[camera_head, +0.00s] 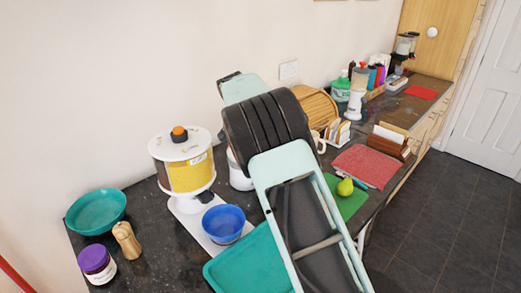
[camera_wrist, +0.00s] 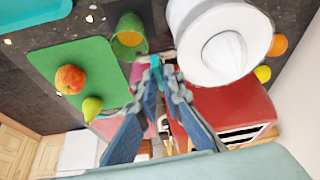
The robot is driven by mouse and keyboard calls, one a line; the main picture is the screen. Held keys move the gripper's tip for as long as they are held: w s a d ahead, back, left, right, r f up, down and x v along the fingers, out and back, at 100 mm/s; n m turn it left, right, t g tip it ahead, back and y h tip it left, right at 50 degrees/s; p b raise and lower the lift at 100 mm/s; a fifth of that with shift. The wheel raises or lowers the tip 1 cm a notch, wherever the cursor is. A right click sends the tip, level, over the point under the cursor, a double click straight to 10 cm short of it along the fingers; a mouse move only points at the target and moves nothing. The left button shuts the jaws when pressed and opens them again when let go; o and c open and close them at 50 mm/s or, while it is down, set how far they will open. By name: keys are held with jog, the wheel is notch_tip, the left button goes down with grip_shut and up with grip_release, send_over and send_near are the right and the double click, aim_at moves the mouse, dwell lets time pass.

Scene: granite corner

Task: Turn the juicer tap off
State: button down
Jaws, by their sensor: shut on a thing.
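The white citrus juicer (camera_wrist: 222,45), with a ribbed cone on top, stands at the upper right in the wrist view. In the head view a white body, probably the juicer (camera_head: 238,175), shows behind my arm. A green cup (camera_wrist: 128,42) with something yellow-orange inside stands beside the juicer. My gripper (camera_wrist: 161,76) is between cup and juicer, at the juicer's side. Its fingers are close together on a small piece that seems to be the juicer tap; the fingertips hide most of it, so its setting cannot be told. My arm hides the gripper in the head view.
A green board (camera_wrist: 50,62) holds an orange-red fruit (camera_wrist: 70,78) and a pear (camera_wrist: 92,110). A red appliance (camera_wrist: 215,104) stands close by the juicer. An orange (camera_wrist: 277,45) lies beyond it. A blue bowl (camera_head: 223,223) and yellow-filled dispenser (camera_head: 188,178) stand left of my arm.

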jog(key=shift+a+m, duration=0.1)
jog(key=shift+m, duration=0.4)
jog(key=shift+p, duration=0.3)
jog(key=c, duration=2.1)
grip_release()
jog(key=v, duration=1.2)
jog(key=shift+w+a, duration=0.15)
jog(key=shift+h, duration=0.3)
